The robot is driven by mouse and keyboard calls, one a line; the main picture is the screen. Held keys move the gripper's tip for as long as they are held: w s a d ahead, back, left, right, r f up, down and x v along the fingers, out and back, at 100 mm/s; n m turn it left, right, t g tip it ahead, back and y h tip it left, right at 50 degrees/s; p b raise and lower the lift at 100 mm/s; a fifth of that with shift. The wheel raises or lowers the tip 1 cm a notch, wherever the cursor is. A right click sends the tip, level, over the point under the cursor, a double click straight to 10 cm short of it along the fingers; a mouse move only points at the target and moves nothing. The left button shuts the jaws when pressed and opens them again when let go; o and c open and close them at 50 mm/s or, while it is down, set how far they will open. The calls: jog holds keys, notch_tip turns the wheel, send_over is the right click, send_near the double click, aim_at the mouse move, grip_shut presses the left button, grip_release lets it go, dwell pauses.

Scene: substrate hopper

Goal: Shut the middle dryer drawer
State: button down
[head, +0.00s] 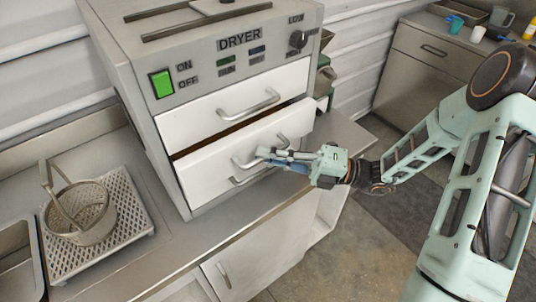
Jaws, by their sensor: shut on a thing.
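The grey dryer (140,85) stands on the counter, with white drawers stacked in its front. The middle drawer (205,168) sticks out a little, with a dark gap along its top edge. Its handle (240,165) is a grey bar. My gripper (264,155) reaches in from the right and is shut on this handle; its fingers hide part of the bar. The top drawer (190,120) looks flush with the dryer front. The bottom drawer is mostly hidden below the middle one; only its handle (238,182) shows clearly.
A mesh basket (85,225) stands on a perforated tray (135,215) at the left of the counter (190,245). A cabinet door (250,265) is below. A side cabinet (420,75) with cups stands at the back right. The floor at the lower right is clear.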

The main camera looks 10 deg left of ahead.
aim_at(257, 144)
jog(key=shift+w+a+r+p, duration=0.1)
jog(key=shift+w+a+p, duration=0.35)
jog(key=shift+w+a, duration=1.15)
jog(key=shift+s, duration=0.1)
jog(key=c, duration=2)
grip_release()
jog(key=shift+a, duration=0.2)
jog(key=shift+d, duration=0.1)
jog(key=d, duration=0.4)
jog(key=d+f, duration=0.1)
jog(key=d, duration=0.3)
jog(key=w+d, duration=0.1)
jog(key=d, duration=0.2)
jog(key=shift+d+f, duration=0.4)
